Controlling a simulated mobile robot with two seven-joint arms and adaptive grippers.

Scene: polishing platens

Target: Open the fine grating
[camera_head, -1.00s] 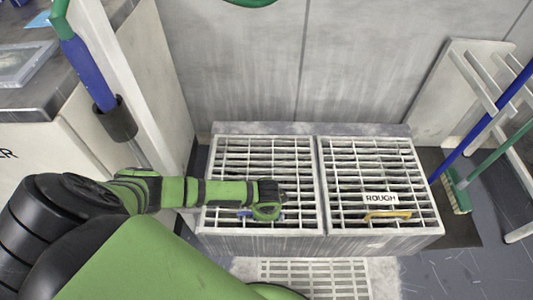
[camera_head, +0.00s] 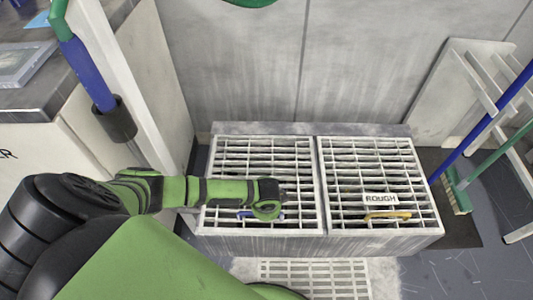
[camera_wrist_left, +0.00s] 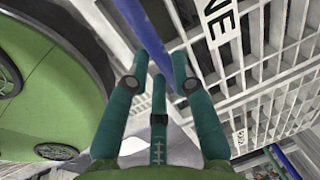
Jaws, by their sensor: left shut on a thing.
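The fine grating (camera_head: 262,150) is the left of two white slatted panels in the head view and lies flat in its frame. Its label shows partly as "NE" in the left wrist view (camera_wrist_left: 222,22). Its blue handle (camera_head: 243,214) sits near the front edge; it also shows as a blue bar (camera_wrist_left: 140,68) between the fingers in the left wrist view. My left gripper (camera_head: 268,209) is over the front of this grating, shut on the blue handle. The gripper and arm hide part of the handle and the label. My right gripper is not in view.
The right grating (camera_head: 370,160), labelled "ROUGH", has a yellow handle (camera_head: 388,214) and lies flat. A grey wall (camera_head: 350,60) stands behind. A counter (camera_head: 60,100) is at left. A rack with blue and green poles (camera_head: 500,110) is at right. A white floor grate (camera_head: 315,275) lies in front.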

